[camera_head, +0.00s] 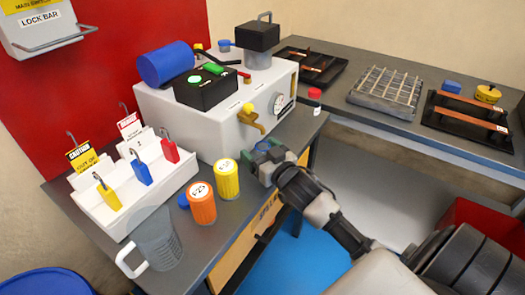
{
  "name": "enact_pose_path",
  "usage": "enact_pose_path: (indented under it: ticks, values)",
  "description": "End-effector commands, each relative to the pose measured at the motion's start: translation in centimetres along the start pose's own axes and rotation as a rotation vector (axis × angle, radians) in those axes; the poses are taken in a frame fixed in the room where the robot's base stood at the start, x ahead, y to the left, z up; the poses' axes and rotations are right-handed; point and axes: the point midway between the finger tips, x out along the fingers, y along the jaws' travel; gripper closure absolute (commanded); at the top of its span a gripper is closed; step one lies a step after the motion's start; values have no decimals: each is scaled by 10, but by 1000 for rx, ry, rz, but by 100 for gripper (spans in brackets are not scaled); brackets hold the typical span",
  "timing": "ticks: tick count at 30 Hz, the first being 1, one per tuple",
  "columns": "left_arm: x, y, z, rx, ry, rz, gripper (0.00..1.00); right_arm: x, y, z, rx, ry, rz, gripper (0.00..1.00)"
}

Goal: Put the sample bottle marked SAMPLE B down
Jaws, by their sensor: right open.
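A small bottle with a red cap (315,98) and a pale label stands upright on the bench, right of the white machine. Its label is too small to read, so I cannot tell whether it is SAMPLE B. My right gripper (262,165) is over the bench's front edge, right of the yellow container. It is open, and I see no bottle held in it. The small bottle stands apart from it, farther back and to the right. My left gripper is not in view.
The white machine (222,128) stands behind my gripper. A yellow container (227,184), orange container (202,208), grey jug (158,244) and white padlock tray (125,215) crowd the bench (232,228). The back bench holds a grid rack (386,92) and dark trays.

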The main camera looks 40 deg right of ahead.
Motion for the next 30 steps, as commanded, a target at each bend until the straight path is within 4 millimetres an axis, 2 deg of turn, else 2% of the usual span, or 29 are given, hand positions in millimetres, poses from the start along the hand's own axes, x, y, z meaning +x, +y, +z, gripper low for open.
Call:
enact_pose_path:
  ticks: [5, 15, 21, 30]
  values:
    - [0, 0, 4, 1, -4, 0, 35, -10, 0, -2, 1, -2, 0, 22]
    - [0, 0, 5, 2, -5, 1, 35, -78, 0, -1, 1, -4, 0, 22]
    - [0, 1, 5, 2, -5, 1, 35, -107, 0, -2, 1, -2, 0, 22]
    - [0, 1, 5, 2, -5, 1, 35, -120, 0, -3, 0, 1, 0, 22]
